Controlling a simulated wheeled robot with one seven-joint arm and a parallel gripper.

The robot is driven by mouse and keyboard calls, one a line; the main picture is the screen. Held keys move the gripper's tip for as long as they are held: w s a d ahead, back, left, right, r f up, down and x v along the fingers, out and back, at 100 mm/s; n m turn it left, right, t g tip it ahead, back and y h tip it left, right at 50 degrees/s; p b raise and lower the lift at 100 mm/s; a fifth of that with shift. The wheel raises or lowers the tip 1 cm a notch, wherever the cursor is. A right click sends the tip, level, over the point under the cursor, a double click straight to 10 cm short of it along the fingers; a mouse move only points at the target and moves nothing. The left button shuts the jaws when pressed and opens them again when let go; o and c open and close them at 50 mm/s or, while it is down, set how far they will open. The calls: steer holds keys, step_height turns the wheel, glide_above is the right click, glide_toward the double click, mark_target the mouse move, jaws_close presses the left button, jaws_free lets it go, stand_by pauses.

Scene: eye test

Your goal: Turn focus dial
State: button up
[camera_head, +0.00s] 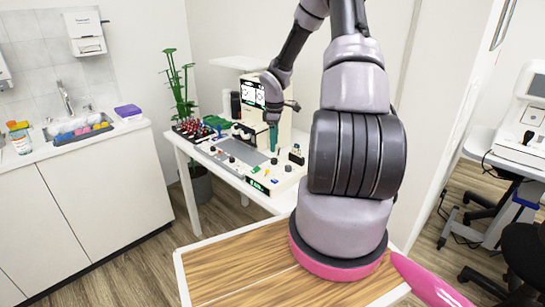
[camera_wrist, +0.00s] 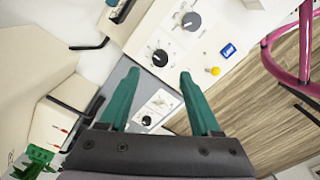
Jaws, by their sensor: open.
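My gripper (camera_wrist: 160,73) has two green fingers spread apart with nothing between them. In the wrist view a black dial (camera_wrist: 160,57) on a pale panel shows just beyond and between the fingertips; the fingers are not closed on it. A second dark dial (camera_wrist: 191,21) sits farther up the panel. A small white plate (camera_wrist: 155,108) with little knobs shows between the fingers. I cannot read which dial is the focus dial. In the head view my gripper (camera_head: 273,135) points down over the console (camera_head: 225,155) on the white table; its tips are partly hard to make out.
A yellow knob (camera_wrist: 213,71) and a blue switch (camera_wrist: 228,50) sit right of the dials. In the head view a rack of red-topped items (camera_head: 193,129) stands at the console's left. A plant (camera_head: 180,85) is behind it.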

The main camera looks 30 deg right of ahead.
mark_target(274, 159)
step_height(274, 159, down, 7)
steer(key=shift+r, duration=0.15)
jaws_close()
